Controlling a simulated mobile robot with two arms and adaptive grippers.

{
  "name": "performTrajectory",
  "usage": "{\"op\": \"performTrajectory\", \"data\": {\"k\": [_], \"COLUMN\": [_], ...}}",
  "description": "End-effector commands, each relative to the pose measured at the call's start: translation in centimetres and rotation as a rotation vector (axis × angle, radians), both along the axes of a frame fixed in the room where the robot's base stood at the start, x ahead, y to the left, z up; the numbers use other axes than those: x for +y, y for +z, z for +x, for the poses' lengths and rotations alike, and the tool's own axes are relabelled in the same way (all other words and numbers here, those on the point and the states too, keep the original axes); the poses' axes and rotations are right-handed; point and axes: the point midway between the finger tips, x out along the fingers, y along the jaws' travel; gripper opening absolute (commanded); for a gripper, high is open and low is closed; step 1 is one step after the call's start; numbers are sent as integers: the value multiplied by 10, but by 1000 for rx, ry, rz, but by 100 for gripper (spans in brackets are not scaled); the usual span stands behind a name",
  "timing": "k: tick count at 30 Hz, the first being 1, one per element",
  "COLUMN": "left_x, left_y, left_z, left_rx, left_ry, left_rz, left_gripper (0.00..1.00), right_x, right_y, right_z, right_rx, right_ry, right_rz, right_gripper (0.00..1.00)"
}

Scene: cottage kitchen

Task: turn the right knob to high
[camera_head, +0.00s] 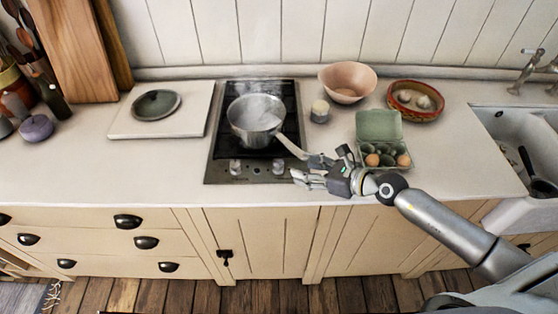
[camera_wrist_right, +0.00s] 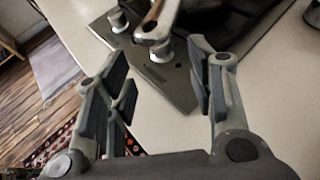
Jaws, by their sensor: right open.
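The cooktop (camera_head: 214,164) is set in the counter with two pale knobs on its front strip. The right knob (camera_head: 279,167) is just left of my open right gripper (camera_head: 300,167), which reaches in from the right and looks empty. In the right wrist view, the right knob (camera_wrist_right: 162,50) shows beyond the open fingers (camera_wrist_right: 160,82), apart from them and partly behind the pan handle (camera_wrist_right: 154,27). The left knob (camera_head: 235,166) also shows in the wrist view (camera_wrist_right: 117,20). The right knob's exact setting is too small to read. My left gripper is out of view.
A steaming saucepan (camera_head: 254,118) stands on the cooktop, its handle pointing right and forward, close to my right gripper. An open egg carton (camera_head: 379,125) stands behind my right wrist. A small jar (camera_head: 320,111) is nearby.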

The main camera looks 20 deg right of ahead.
Motion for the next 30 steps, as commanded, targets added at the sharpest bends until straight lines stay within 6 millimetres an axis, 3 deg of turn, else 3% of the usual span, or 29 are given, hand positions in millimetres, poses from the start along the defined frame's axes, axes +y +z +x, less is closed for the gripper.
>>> {"op": "performTrajectory", "data": {"k": [9,15,28,30], "left_x": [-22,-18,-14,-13], "left_y": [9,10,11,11], "left_z": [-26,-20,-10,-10], "left_rx": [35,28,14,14], "left_ry": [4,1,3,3], "left_rz": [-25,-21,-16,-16], "left_gripper": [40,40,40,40], "right_x": [34,48,53,53], "right_y": [-20,-31,-35,-35], "right_z": [44,63,69,69], "right_rx": [0,0,0,0], "right_ry": [1,2,3,3], "right_rz": [5,1,0,0], "right_gripper": [50,50,50,42]}}
